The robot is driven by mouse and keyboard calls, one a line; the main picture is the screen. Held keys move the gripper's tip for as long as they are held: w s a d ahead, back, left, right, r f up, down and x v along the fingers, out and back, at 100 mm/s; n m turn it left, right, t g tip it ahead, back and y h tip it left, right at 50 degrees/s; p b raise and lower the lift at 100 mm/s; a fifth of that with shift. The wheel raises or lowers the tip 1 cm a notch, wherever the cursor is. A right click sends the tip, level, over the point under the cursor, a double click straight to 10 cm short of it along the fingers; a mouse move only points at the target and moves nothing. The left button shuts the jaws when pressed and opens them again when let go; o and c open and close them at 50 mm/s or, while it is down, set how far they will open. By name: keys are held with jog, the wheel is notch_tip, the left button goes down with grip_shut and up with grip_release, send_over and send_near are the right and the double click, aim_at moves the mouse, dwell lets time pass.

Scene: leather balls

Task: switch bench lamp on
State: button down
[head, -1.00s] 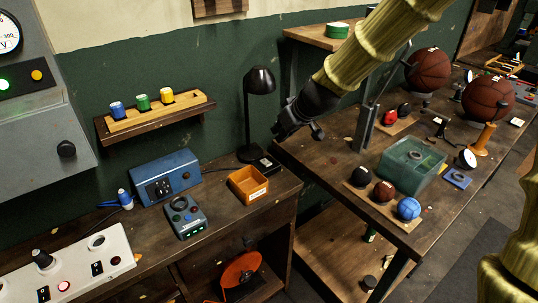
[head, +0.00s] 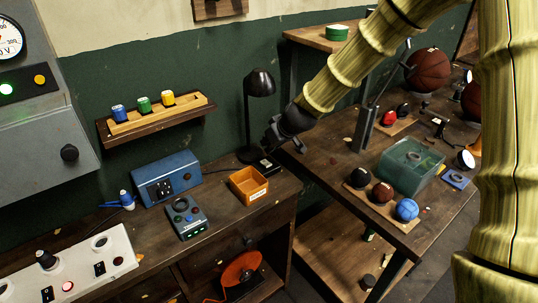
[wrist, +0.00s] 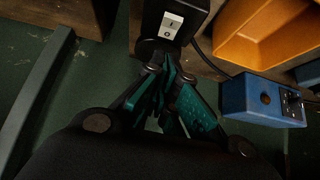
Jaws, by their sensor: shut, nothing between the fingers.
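The black bench lamp (head: 259,82) stands upright at the back of the wooden bench, and no glow shows under its shade. A small black switch box (head: 265,164) lies beside its base. In the wrist view the box carries a white rocker switch (wrist: 172,26) marked I and O. My gripper (head: 270,144) is shut and empty, just right of the lamp stem and above the switch box. In the wrist view my fingertips (wrist: 163,66) point at the box, just short of the switch; whether they touch the box cannot be told.
An orange tray (head: 248,186) sits in front of the switch box. A blue box (head: 166,178) and a grey control unit (head: 187,218) stand to the left. A second table at right holds a teal container (head: 412,166) and balls.

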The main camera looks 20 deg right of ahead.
aim_at(263, 160)
jog(key=shift+w+a+f, duration=0.15)
jog(key=shift+w+f, duration=0.15)
jog(key=shift+f, duration=0.1)
jog(key=shift+s+f+p, duration=0.15)
jog(key=shift+f+p, duration=0.1)
jog(key=shift+f, duration=0.7)
jog(key=shift+s+f+p, duration=0.15)
jog(key=shift+f+p, duration=0.05)
jog(key=shift+f, duration=0.75)
jog(key=shift+f, duration=0.15)
